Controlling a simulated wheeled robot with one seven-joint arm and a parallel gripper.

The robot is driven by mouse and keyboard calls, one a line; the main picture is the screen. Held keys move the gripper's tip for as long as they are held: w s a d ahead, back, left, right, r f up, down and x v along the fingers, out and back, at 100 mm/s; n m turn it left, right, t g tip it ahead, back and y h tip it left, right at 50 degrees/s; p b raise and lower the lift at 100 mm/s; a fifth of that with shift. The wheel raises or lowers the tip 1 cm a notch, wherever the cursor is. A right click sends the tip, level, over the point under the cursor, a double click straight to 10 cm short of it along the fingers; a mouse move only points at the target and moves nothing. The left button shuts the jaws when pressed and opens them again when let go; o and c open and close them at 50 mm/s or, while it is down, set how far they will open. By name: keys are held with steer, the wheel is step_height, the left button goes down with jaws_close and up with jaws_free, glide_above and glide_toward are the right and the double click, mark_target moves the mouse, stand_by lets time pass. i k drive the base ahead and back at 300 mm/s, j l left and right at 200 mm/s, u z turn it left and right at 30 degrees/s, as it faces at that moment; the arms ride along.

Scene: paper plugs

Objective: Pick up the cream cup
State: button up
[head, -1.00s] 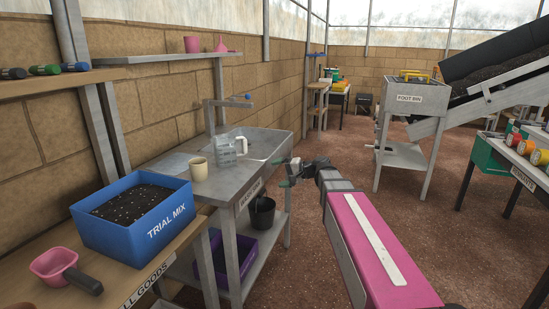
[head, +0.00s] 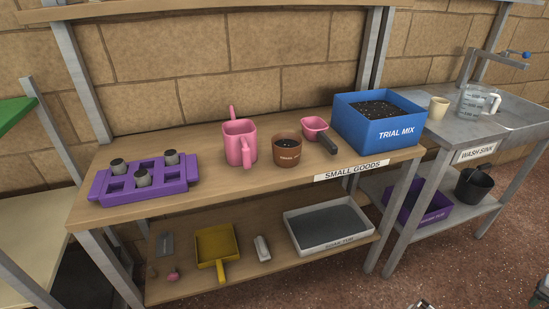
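The cream cup (head: 438,108) stands upright on the grey metal wash-sink bench (head: 455,131), just right of the blue TRIAL MIX box and left of the clear measuring jug (head: 476,101). It is small and pale, and nothing touches it that I can see. Only small cut-off bits show at the bottom and right edges of the head view; they may be parts of my arm or gripper. My fingers cannot be made out, and nothing of mine is near the cup.
The wooden small-goods bench (head: 255,187) holds a purple tray (head: 178,187), a pink watering can (head: 240,146), a brown pot (head: 287,152), a pink scoop (head: 314,127) and the blue box (head: 380,122). A tap (head: 490,55) rises over the sink. Floor shows at lower right.

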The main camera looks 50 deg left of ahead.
mark_target(437, 108)
steer(key=k+u, duration=0.15)
steer(key=u, duration=0.2)
steer(key=k+j+u, duration=0.1)
steer(key=u, duration=0.25)
steer(key=k+j+u, duration=0.1)
steer(key=u, duration=0.25)
steer(key=i+j+u, duration=0.15)
steer(key=u, duration=0.3)
steer(key=i+j+u, duration=0.1)
steer(key=u, duration=0.3)
steer(key=i+u, duration=0.2)
steer(key=u, duration=0.25)
steer(key=z, duration=1)
